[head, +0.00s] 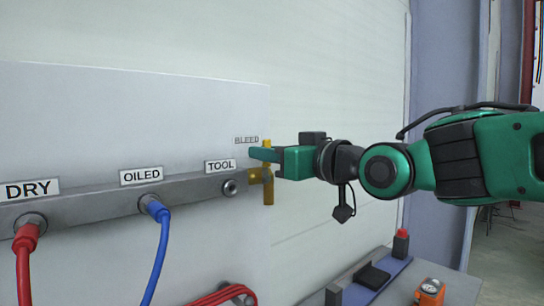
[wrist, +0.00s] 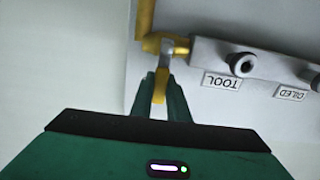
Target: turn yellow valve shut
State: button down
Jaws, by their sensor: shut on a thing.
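The yellow valve (head: 267,190) sits at the right end of the grey manifold bar, under the BLEED label (head: 246,140). Its brass-yellow body also shows in the wrist view (wrist: 152,42), with a pipe leading off. A short grey stem joins the body to a yellow handle (wrist: 160,88). My gripper (head: 262,153) reaches in from the right at the handle's height. In the wrist view its green fingertips (wrist: 161,84) are shut on the handle, one on each side. In the head view the fingers hide most of the handle.
The bar (head: 100,203) carries a TOOL port (head: 230,187), a blue hose (head: 159,240) at OILED and a red hose (head: 24,265) at DRY. A bench (head: 400,284) with a red-topped part and an orange device stands below right.

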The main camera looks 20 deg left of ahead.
jog(key=shift+w+d+f, duration=0.2)
jog(key=shift+w+f, duration=0.15)
jog(key=c, duration=1.7)
grip_release()
jog(key=shift+w, duration=0.1)
jog(key=shift+s+a+r, duration=0.1)
jog(key=shift+s+r, duration=0.1)
jog(key=v, duration=1)
jog(key=shift+s+d, duration=0.15)
jog(key=shift+d, duration=0.25)
